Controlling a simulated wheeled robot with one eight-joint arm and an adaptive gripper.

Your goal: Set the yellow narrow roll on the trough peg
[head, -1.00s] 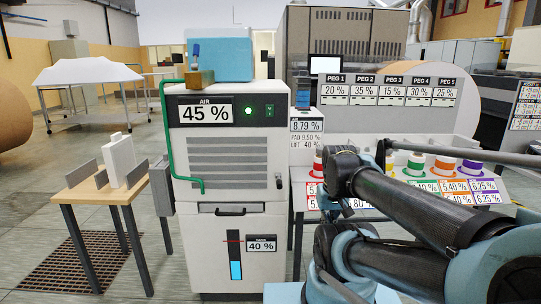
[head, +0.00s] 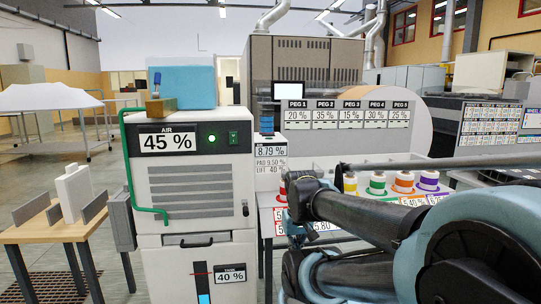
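Several small rolls stand in a row on the white table at the right. The yellow roll (head: 350,183) is partly behind my arm. A red roll (head: 282,191) is to its left. A green roll (head: 376,184), an orange roll (head: 403,182) and a purple roll (head: 428,181) are to its right. I cannot tell the rolls' widths reliably at this size. I cannot make out the trough peg. My black and light-blue arm crosses the right foreground and hides part of the table.
A white cabinet (head: 192,185) marked AIR 45 % and TANK 40 % stands left of centre, with a blue box (head: 182,86) on top. A wooden table (head: 45,232) with upright plates is at the left. A PEG 1 to PEG 5 sign panel (head: 346,114) stands behind the rolls.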

